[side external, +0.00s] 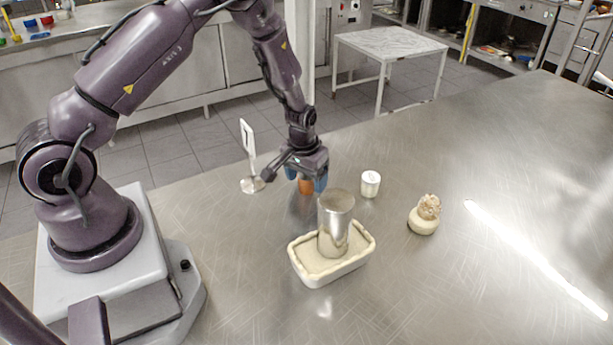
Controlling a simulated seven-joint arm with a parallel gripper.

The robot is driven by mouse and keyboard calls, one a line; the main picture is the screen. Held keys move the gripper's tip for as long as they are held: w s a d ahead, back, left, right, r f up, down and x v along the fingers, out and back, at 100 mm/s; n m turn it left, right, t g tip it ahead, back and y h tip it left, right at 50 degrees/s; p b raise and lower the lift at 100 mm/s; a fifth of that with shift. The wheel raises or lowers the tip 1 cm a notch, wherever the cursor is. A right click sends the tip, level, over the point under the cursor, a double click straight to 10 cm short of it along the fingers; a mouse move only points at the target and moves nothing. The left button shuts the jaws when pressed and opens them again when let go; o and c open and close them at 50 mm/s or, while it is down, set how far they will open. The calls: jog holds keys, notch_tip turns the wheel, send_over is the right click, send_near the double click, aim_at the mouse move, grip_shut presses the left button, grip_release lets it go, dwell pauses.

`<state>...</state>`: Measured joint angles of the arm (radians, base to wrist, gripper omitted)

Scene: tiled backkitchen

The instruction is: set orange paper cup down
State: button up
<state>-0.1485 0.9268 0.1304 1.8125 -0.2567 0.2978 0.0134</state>
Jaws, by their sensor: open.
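The orange paper cup (306,186) shows as a small orange patch directly below my gripper. My gripper (306,180) points down, its bluish fingertips at either side of the cup's upper part. The jaws are open around the cup.
A shiny metal cylinder (336,222) stands in a cream rectangular dish (341,270) just in front of the cup. A small white lidded jar (370,184) is to the right. A cream jar with a knobbly top (425,214) is farther right. A white sign stand (250,160) is left.

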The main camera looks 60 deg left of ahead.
jog(key=shift+r, duration=0.1)
notch_tip(320, 180, up, 12)
jog(key=s, duration=0.1)
notch_tip(320, 180, up, 9)
jog(key=m+t, duration=0.1)
send_over(303, 192)
jog(key=s+d, duration=0.3)
jog(key=d, duration=0.1)
jog(key=s+d+r+m+t, duration=0.1)
jog(key=s+d+r+m, duration=0.1)
jog(key=s+r, duration=0.4)
jog(key=s+d+r+m+t, duration=0.2)
jog(key=s+d+r, duration=0.2)
jog(key=s, duration=0.6)
notch_tip(303, 192, up, 2)
jog(key=shift+s+r+h, duration=0.15)
jog(key=shift+s+h, duration=0.05)
jog(key=shift+h, duration=0.1)
